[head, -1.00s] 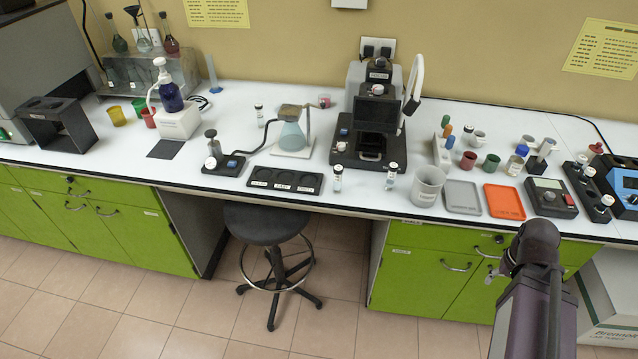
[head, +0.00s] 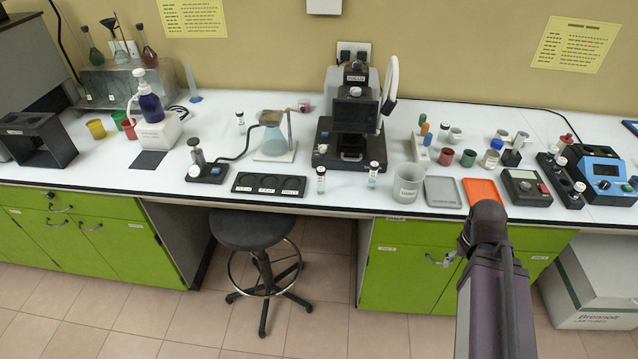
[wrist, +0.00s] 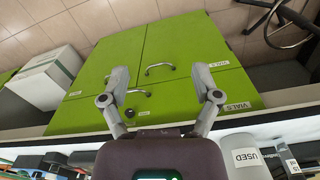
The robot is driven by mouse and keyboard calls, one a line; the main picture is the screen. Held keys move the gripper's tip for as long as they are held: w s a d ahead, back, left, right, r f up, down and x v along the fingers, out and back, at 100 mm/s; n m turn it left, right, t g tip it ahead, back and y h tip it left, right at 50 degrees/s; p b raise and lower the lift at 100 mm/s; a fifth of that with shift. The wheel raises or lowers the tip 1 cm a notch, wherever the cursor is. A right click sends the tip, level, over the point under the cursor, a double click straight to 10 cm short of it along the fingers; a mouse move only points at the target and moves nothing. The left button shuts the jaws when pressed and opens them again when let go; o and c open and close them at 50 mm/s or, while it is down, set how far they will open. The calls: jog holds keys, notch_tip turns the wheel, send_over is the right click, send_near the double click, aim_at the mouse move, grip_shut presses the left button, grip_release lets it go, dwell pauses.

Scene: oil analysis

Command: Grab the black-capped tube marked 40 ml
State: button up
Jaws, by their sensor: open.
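Three small clear tubes with dark caps stand on the white bench in the head view. One tube (head: 320,182) and another tube (head: 373,176) are near the front edge, before the microscope. A third tube (head: 240,124) stands further back, left of the flask. Their markings are too small to read, so I cannot tell which is 40 ml. My gripper (wrist: 161,78) is open and empty in the wrist view, in front of the green cabinet doors. It is not near any tube there. In the head view only my arm shows, at the lower right.
A white beaker (head: 406,184), a grey tray (head: 442,192) and an orange tray (head: 480,190) line the front edge. A black microscope (head: 325,152) stands behind the front tubes. A stool (head: 250,230) stands below the bench.

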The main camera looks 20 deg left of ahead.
jog(key=w+a+f+n+t+h+b, duration=0.2)
jog(key=w+a+n+h+b, duration=0.2)
jog(key=w+a+n, duration=0.3)
jog(key=n+t+h+b, duration=0.3)
jog(key=n+t+b, duration=0.85)
jog(key=n, duration=1.25)
send_near(318, 173)
notch_tip(318, 173, down, 2)
jog(key=s+t+p, duration=0.2)
jog(key=s+t, duration=0.1)
jog(key=shift+w+a+f, duration=0.1)
jog(key=shift+a+f, duration=0.1)
jog(key=shift+a, duration=0.15)
jog(key=shift+w, duration=0.1)
jog(key=shift+x, duration=4.25)
jog(key=shift+d, duration=0.1)
